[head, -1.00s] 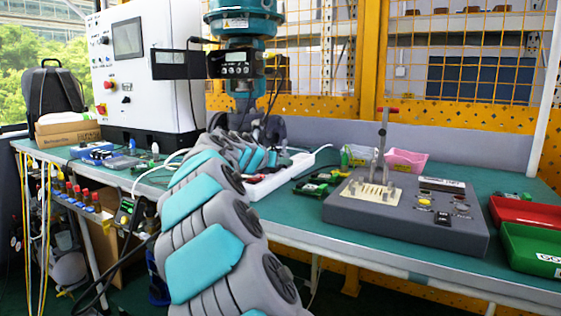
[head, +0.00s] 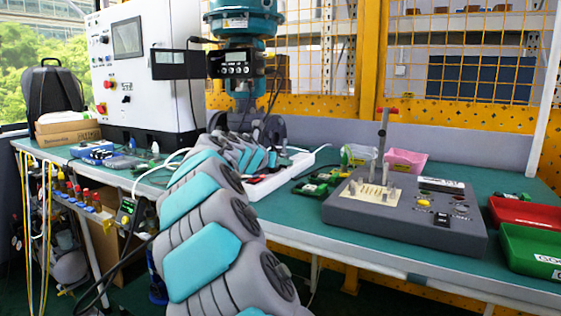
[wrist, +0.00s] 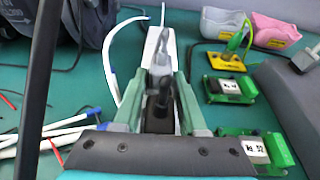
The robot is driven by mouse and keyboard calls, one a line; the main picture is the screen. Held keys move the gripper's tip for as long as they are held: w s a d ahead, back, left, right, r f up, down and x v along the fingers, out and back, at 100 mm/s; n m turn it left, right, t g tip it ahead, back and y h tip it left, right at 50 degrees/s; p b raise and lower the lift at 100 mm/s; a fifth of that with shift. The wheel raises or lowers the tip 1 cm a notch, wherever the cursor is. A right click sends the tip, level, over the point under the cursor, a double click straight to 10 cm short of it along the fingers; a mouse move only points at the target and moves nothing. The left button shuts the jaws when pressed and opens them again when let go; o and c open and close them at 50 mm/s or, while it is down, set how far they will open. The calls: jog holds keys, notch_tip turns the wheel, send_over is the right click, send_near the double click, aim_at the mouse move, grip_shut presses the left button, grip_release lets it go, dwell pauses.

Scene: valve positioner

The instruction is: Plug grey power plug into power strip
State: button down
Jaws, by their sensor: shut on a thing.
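The white power strip (head: 262,188) lies on the green bench beside the far end of my arm. In the wrist view the power strip (wrist: 154,44) runs away from me, partly hidden by a light grey plug and cable on it. My gripper (wrist: 162,92) is shut on a dark grey plug (wrist: 160,112), which it holds over the near part of the strip. Whether the plug's pins are in a socket is hidden. In the head view my arm hides the gripper and the held plug.
Green circuit boards (wrist: 232,90) lie right of the strip. A grey test box (head: 400,215) and red (head: 525,212) and green trays (head: 530,250) are farther right. White cables (wrist: 65,130) lie at left. The teal valve actuator (head: 243,25) stands behind my arm.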

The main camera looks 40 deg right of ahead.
jog(key=shift+f, duration=0.3)
jog(key=c, duration=0.8)
grip_release()
jog(key=shift+c, duration=0.2)
jog(key=o, duration=0.5)
jog(key=shift+r, duration=0.15)
jog(key=shift+c, duration=0.2)
jog(key=o, duration=0.3)
jog(key=shift+r, duration=0.1)
jog(key=shift+p+v, duration=1.25)
jog(key=shift+v, duration=0.75)
jog(key=shift+p+v, duration=0.75)
jog(key=shift+v, duration=0.65)
jog(key=shift+a, duration=0.15)
